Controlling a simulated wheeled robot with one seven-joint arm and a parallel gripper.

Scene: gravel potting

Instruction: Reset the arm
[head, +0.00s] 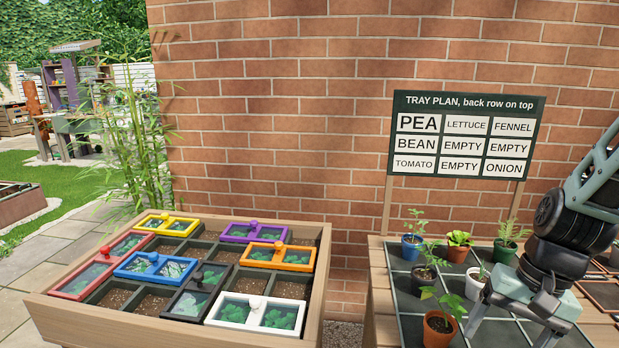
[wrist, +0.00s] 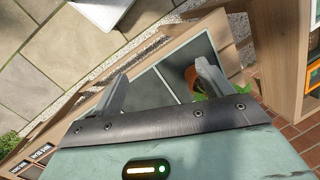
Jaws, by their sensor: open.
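My gripper (head: 512,328) is over the front of the plant tray (head: 403,290) at the lower right of the head view, fingers pointing down. In the wrist view the two fingers (wrist: 163,84) are apart, with nothing held between them. A terracotta pot (head: 438,330) with a green seedling stands at the tray's front, left of my gripper. In the wrist view this pot (wrist: 190,77) is partly hidden behind the right finger. My arm hides part of the tray's right side.
Other pots on the tray are blue (head: 411,247), black (head: 424,279) and white (head: 474,287), with more behind. A tray plan sign (head: 465,136) stands behind. A wooden planter (head: 180,331) at left holds soil and several coloured lidded frames. A brick wall (head: 300,130) backs the scene.

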